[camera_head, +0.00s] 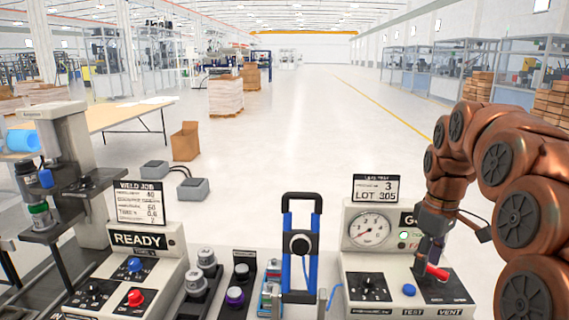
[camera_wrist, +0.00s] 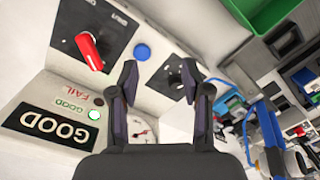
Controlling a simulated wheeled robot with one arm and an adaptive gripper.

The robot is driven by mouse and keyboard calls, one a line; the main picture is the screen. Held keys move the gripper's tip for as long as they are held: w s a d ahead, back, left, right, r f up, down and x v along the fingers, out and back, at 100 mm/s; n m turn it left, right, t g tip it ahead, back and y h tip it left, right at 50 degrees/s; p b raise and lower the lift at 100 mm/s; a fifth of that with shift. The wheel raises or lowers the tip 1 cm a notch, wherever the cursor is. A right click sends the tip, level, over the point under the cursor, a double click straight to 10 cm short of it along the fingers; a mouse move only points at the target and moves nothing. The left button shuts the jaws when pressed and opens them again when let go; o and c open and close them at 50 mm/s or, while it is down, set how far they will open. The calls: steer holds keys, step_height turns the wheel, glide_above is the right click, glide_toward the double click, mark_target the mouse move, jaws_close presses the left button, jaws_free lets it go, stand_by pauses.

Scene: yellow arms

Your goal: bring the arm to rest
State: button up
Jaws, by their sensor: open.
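My gripper (camera_head: 430,258) hangs at the end of my copper arm over the leak test panel (camera_head: 356,256) at the right in the head view. In the wrist view my gripper (camera_wrist: 158,82) is open, with nothing between its two dark fingers. The red lever (camera_head: 437,272) is just beside the gripper in the head view. In the wrist view the red lever (camera_wrist: 89,52) lies left of the fingers, apart from them. The blue button (camera_wrist: 142,51) shows beyond the fingertips.
The panel carries a gauge (camera_head: 369,229), a lit lamp (camera_wrist: 94,114) by GOOD and a black knob (camera_head: 367,283). The weld station (camera_head: 137,239) reads READY. Open floor (camera_head: 300,130) lies beyond.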

steer(key=s+a+f+m+p, duration=0.1)
steer(key=s+a, duration=0.3)
steer(key=s, duration=0.6)
steer(key=s+a+f+m+g+p, duration=0.1)
steer(key=s+a+f+m, duration=0.2)
steer(key=s, duration=0.7)
steer(key=s+a+f+m+p, duration=0.1)
steer(key=s+a, duration=0.4)
steer(key=s, duration=0.5)
step_height(320, 180, down, 3)
steer(key=shift+s+a+r+m, duration=0.2)
steer(key=shift+s+m, duration=0.2)
steer(key=shift+m, duration=0.5)
